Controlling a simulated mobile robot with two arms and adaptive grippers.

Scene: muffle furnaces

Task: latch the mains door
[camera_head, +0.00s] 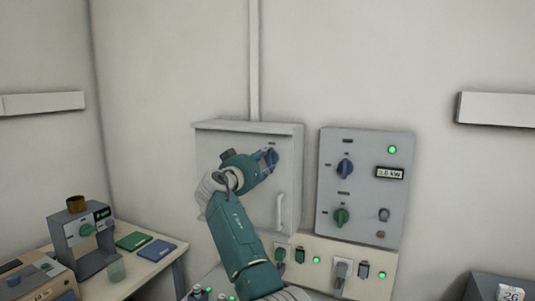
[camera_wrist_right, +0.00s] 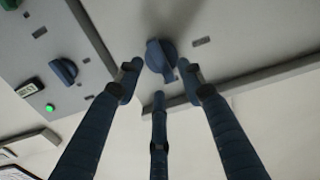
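The mains door (camera_head: 235,150) is the front of a grey wall cabinet and looks closed. A blue rotary latch knob (camera_head: 272,157) sits at its upper right, and a pale bar handle (camera_head: 281,213) is below it. My right gripper (camera_head: 265,166) is at the knob. In the wrist view its three fingers (camera_wrist_right: 163,86) are spread around the blue knob (camera_wrist_right: 159,56), with visible space between the fingertips. Whether any fingertip touches the knob I cannot tell. My right arm hides the lower left of the door. My left gripper is not in view.
A grey control panel (camera_head: 361,188) with knobs, a green lamp and a display is right of the cabinet. A socket strip (camera_head: 324,272) with plugs runs below. A bench (camera_head: 150,273) at left holds a small device (camera_head: 83,236) and two flat pads. Wall ledges are at both sides.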

